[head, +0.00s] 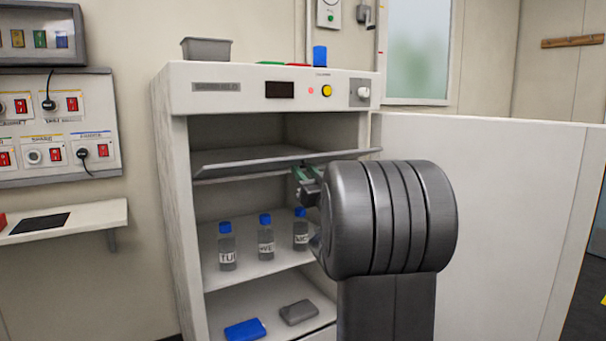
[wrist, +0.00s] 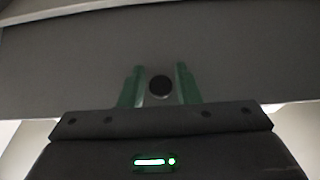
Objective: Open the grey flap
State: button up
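The grey flap (head: 250,161) sticks out nearly level from the upper part of the white cabinet, with the dark upper compartment (head: 235,130) showing above it. In the wrist view the flap (wrist: 70,75) fills most of the picture as a grey panel with a round black knob (wrist: 160,87). My gripper (head: 304,172) is at the flap's front edge, just below it. In the wrist view its green fingers (wrist: 159,85) stand on either side of the knob, with a small gap on each side. The knob is hidden in the head view.
The cabinet's white door (head: 480,220) stands wide open to the right. Below the flap, a shelf holds bottles with blue caps (head: 265,240). A blue object (head: 245,329) and a grey object (head: 298,312) lie lower down. A grey tray (head: 206,50) stands on top.

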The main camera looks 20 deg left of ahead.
jog(key=shift+o, duration=1.3)
jog(key=shift+r, duration=0.1)
jog(key=s+d+f+b, duration=0.1)
jog(key=d+f+b, duration=0.1)
jog(key=f, duration=0.5)
jog(key=s+d+f+b, duration=0.2)
jog(key=f+b, duration=0.2)
jog(key=f, duration=0.4)
jog(key=shift+s, duration=0.2)
jog(key=shift+d, duration=0.1)
jog(key=p+v, duration=0.1)
jog(key=v, duration=1.2)
jog(key=shift+s+d+f+p, duration=0.2)
jog(key=shift+d+p, duration=0.05)
jog(key=shift+p, duration=0.15)
